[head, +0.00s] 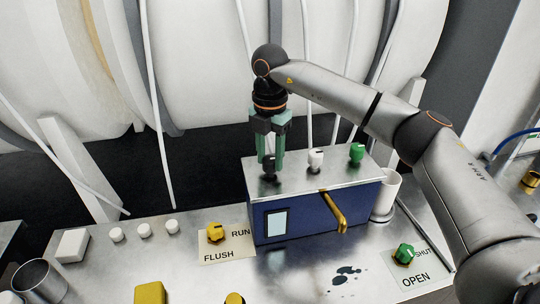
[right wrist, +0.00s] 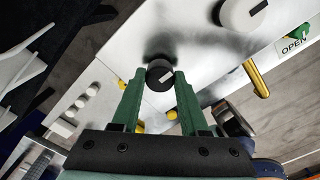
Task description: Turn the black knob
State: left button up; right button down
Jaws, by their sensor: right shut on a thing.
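The black knob (head: 269,170) stands on the metal top of a blue box (head: 275,224), at its left end. My right gripper (head: 270,157) points straight down over it, with its green fingers shut on the knob. My left gripper is not in view.
A white knob (head: 316,159) and a green knob (head: 356,153) stand right of the black one on the same box. A yellow handle (head: 334,212) sticks out in front. A yellow RUN/FLUSH knob (head: 215,231) and a green SHUT/OPEN knob (head: 403,254) are on the bench. Large white spools stand behind.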

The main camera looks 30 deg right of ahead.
aim_at(270, 159)
jog(key=shift+c, duration=2.1)
grip_release()
notch_tip(270, 159, up, 13)
jog(key=shift+f, duration=0.2)
